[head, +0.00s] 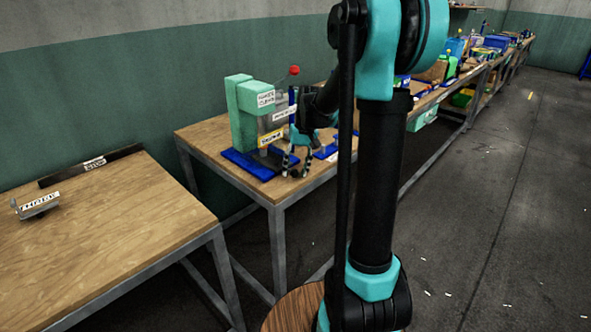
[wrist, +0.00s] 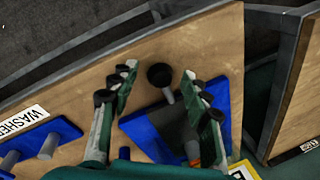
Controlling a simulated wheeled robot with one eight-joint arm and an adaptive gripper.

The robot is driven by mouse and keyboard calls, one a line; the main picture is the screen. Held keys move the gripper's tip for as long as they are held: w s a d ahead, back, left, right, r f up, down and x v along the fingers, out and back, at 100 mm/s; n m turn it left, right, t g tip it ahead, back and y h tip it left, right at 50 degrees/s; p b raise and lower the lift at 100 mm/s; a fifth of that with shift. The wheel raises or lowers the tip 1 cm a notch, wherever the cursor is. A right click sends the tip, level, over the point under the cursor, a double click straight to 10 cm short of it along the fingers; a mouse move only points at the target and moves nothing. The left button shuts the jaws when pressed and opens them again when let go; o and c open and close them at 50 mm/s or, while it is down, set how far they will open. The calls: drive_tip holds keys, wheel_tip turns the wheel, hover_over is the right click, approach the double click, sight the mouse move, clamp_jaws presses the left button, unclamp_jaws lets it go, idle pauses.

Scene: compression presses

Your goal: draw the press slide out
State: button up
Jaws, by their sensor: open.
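The press stands at the near corner of the middle table in the head view, with a mint-green frame (head: 238,108), a blue base (head: 246,163) and a red-balled lever (head: 294,70). In the wrist view, a dark round knob (wrist: 160,75) on a short grey stem, which looks like the press slide's handle, sticks out past the blue base (wrist: 145,128). My gripper (head: 296,172) is low at the table's front edge beside the press. In the wrist view my gripper (wrist: 157,74) is open, its fingers on either side of the knob with gaps. The slide's inner part is mostly hidden.
A second blue base with grey posts (wrist: 48,145) and a WASHER label lies beside the press. The left table (head: 110,215) holds a labelled grey piece (head: 37,205) and a black bar (head: 90,165). Cluttered benches run back right. The floor (head: 480,220) is open.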

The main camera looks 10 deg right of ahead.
drive_tip(key=shift+f, duration=0.1)
clamp_jaws()
idle(0.3)
drive_tip(key=s+d, duration=0.6)
drive_tip(key=s, duration=0.2)
drive_tip(key=shift+s+d, duration=0.15)
drive_tip(key=shift+s, duration=0.15)
unclamp_jaws()
